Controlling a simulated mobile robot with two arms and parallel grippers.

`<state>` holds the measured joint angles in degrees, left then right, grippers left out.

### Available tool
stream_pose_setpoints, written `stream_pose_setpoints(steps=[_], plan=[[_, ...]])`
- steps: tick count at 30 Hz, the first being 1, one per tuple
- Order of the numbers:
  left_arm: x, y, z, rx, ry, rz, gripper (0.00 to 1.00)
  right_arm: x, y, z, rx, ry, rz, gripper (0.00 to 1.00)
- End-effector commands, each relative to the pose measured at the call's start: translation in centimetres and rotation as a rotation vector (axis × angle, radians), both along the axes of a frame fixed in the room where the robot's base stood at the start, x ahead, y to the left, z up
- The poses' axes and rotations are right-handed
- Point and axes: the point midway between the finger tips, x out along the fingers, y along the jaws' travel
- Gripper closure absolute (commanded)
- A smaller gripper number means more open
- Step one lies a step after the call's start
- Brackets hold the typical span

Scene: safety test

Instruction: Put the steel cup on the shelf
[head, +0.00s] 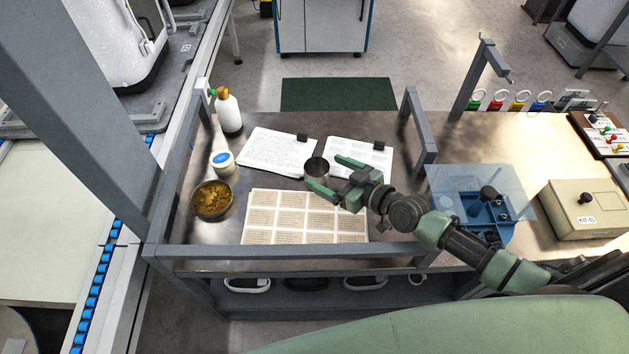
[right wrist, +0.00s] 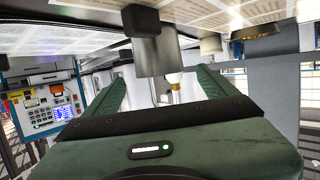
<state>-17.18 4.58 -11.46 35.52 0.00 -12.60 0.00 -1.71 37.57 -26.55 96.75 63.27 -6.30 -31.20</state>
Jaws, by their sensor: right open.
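The steel cup (head: 316,168) is a small open grey cylinder standing on the metal tabletop (head: 225,175), by the printed sheets. My right gripper (head: 325,175) reaches in from the right at the cup, its green fingers spread open to either side of the cup's near side. In the right wrist view, which looks inverted, the cup (right wrist: 156,55) appears just ahead of and between the open fingers (right wrist: 158,82), with no clear contact. My left gripper is not in view.
A brown bowl (head: 211,200), a blue-lidded jar (head: 222,161) and a white bottle (head: 228,112) stand left. A grey rail (head: 300,252) runs along the front. A blue tray (head: 478,228) and beige box (head: 585,210) are at right. Papers with black blocks lie behind the cup.

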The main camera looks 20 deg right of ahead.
Motion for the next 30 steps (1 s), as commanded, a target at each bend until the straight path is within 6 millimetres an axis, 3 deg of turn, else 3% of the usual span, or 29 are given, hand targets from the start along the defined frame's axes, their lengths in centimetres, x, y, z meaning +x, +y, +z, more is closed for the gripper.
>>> stream_pose_setpoints(steps=[5, 19, 28, 29, 30], plan=[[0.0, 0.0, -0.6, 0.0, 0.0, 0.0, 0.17, 0.9, 0.4, -0.8, 0.003, -0.001, -0.002, 0.13], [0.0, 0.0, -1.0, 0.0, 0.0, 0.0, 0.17, 5.9, 3.3, -2.8, 0.001, 0.0, 0.0, 0.13], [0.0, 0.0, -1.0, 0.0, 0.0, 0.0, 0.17, 6.5, 3.6, -3.0, 0.0, 0.0, 0.001, 0.13], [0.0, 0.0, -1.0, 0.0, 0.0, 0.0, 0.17, 6.4, 3.6, -3.0, 0.0, 0.0, 0.001, 0.16], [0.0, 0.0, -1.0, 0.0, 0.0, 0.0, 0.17, 6.4, 3.6, -3.0, 0.0, 0.0, 0.0, 0.27]])
